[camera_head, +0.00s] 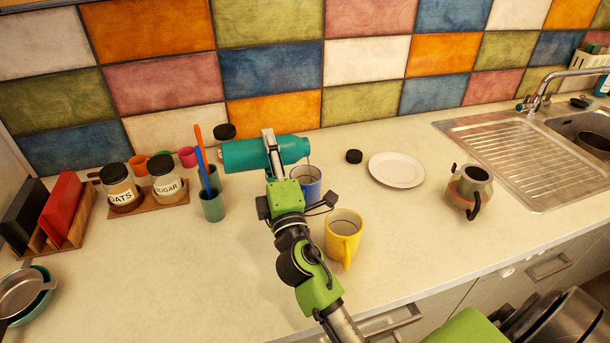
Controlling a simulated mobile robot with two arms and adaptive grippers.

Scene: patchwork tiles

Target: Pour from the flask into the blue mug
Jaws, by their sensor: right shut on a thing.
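The teal flask (246,155) lies nearly level in the air, its right end above and beside the blue mug. My right gripper (270,145) is shut around its middle. The blue mug (311,187) stands upright on the counter, partly hidden behind my right gripper and the flask. A small black cap (354,156) lies on the counter right of the mug. My left gripper is out of view.
A yellow mug (343,236) stands close in front of the blue mug. A green cup (212,206) with utensils and jars (119,186) stand left. A white plate (396,169), a jug (468,188) and the sink (520,160) are right.

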